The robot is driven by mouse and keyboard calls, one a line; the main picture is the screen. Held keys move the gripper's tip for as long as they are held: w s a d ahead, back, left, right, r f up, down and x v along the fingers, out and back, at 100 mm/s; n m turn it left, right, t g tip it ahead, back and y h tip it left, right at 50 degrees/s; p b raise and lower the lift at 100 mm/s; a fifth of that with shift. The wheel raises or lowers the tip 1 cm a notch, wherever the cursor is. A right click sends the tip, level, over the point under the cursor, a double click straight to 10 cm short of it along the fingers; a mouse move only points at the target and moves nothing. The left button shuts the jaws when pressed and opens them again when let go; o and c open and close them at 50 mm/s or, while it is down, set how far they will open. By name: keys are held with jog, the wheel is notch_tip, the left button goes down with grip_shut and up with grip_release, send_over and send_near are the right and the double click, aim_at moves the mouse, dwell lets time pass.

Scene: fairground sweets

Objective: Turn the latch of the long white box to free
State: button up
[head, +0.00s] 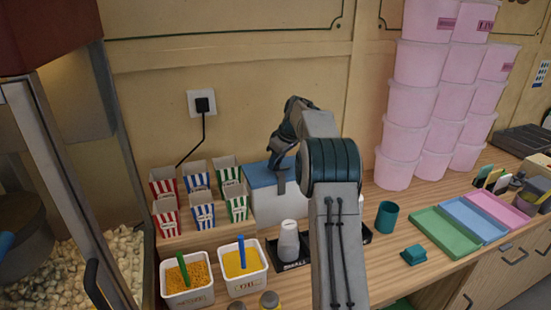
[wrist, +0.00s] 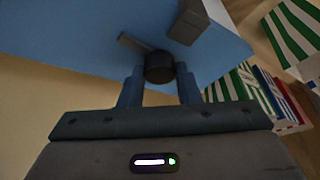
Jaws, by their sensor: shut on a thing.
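The long white box (head: 266,209) with a blue lid (head: 259,174) stands against the back wall, partly hidden by my arm in the head view. In the wrist view the blue lid (wrist: 85,25) fills the upper part. The latch (wrist: 159,67) is a dark round knob with a thin grey bar pointing up and left. My gripper (wrist: 160,85) is shut on the latch knob, one blue finger on each side. In the head view my gripper (head: 279,180) is at the top of the box.
Striped popcorn cartons (head: 202,209) stand left of the box. A grey block (wrist: 188,22) sits on the lid near the latch. A white bottle (head: 289,240) stands in front of the box. Pink tubs (head: 404,130) are stacked to the right, beyond a teal cup (head: 387,217).

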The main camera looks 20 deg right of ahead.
jog(key=shift+d+n+g+p, duration=0.1)
jog(key=shift+n+g+p, duration=0.2)
jog(key=shift+n+p, duration=0.55)
jog(key=shift+n+y, duration=0.3)
jog(key=shift+n, duration=0.15)
jog(key=o, duration=1)
jog(key=b+v, duration=0.1)
jog(key=v, duration=1.2)
jog(key=shift+d+r, duration=0.1)
jog(key=shift+r, duration=0.25)
